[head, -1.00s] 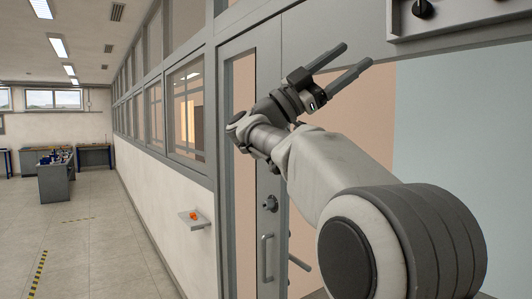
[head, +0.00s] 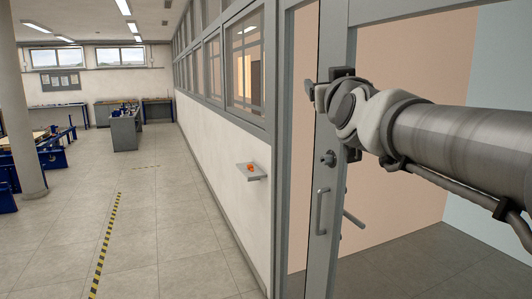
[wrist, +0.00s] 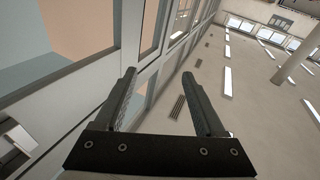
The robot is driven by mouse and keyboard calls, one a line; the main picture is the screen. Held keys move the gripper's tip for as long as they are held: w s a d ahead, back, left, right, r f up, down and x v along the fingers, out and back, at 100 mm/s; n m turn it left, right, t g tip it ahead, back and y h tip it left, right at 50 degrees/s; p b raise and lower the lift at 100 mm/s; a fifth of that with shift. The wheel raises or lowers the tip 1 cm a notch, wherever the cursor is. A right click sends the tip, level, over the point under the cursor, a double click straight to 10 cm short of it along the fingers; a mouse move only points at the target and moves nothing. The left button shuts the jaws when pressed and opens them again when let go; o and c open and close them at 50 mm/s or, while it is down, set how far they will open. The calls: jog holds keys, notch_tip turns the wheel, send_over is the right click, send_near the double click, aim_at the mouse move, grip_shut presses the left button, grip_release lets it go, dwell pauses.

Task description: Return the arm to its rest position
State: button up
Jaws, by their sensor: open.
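My arm reaches in from the right in the head view, with my gripper end (head: 338,84) in front of the glazed door and its frame. The fingers are hard to make out there. In the wrist view my gripper (wrist: 160,100) shows two dark fingers spread apart, with nothing between them. Behind the fingers are the glazed wall on the left and the ceiling with its lights on the right.
A small wall shelf (head: 252,178) holds an orange item (head: 250,168). Open tiled floor (head: 160,235) lies left, with a yellow-black strip (head: 105,250). Benches and a column (head: 20,100) stand farther off.

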jog(key=s+d+f+g, duration=0.1)
jog(key=s+f+g, duration=0.6)
jog(key=s+f, duration=0.6)
jog(key=s+d+f+m+g, duration=0.1)
jog(key=s+f+g, duration=0.6)
jog(key=s+f, duration=0.5)
notch_tip(320, 180, down, 9)
jog(key=shift+s+d+r, duration=0.2)
jog(key=shift+s+d, duration=0.1)
jog(key=shift+s, duration=0.1)
jog(key=shift+d, duration=0.1)
